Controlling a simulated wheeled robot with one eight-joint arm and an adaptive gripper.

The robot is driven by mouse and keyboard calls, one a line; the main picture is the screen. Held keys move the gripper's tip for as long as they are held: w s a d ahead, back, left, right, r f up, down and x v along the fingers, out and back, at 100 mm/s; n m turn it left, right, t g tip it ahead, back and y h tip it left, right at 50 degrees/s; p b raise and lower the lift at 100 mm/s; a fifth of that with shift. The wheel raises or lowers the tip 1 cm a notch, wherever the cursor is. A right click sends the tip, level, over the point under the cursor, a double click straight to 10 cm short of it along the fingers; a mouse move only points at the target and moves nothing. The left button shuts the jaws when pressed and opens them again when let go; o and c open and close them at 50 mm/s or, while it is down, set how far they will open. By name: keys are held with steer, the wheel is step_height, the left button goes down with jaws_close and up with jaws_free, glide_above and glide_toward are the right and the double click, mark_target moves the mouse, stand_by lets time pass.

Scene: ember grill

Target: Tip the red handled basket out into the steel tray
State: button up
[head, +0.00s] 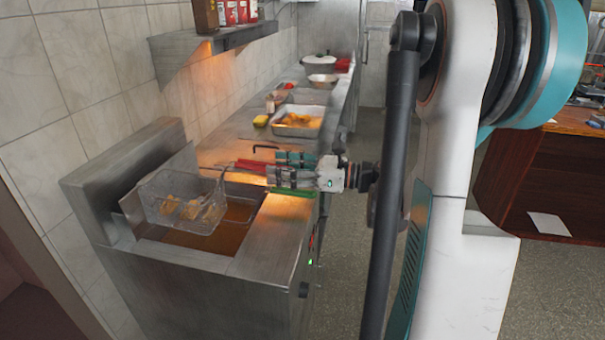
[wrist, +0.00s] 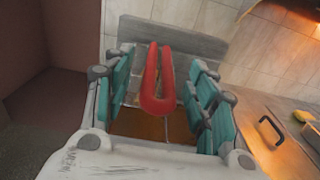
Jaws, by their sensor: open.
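The wire basket (head: 172,190) sits at the fryer's oil well (head: 205,240) at left, upright, with golden food pieces inside. Its red handle (head: 252,165) points right towards my gripper (head: 272,168). In the wrist view, the red handle (wrist: 158,90) lies between the teal finger pads of my gripper (wrist: 158,75), with a gap on each side. My gripper is open. The steel tray (head: 322,124) stands on the counter beyond the fryer and holds some yellow-orange food. In the wrist view the basket's body is mostly hidden.
The steel fryer (head: 255,240) has a raised back along the tiled wall. A dark bar handle (head: 272,149) lies behind my gripper, and a green strip (head: 293,193) below it. A yellow item (head: 260,121) and a lidded pot (head: 319,63) stand farther along the counter. A shelf (head: 215,42) overhangs.

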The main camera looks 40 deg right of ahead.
mark_target(243, 163)
steer(key=shift+b+x, duration=0.45)
steer(key=shift+x, duration=2.15)
steer(key=shift+c, duration=0.2)
jaws_close()
steer(key=c, duration=0.7)
jaws_free()
steer(key=shift+c, duration=0.2)
jaws_close()
step_height(243, 163, up, 5)
steer(key=p, duration=0.3)
steer(key=shift+f, duration=0.1)
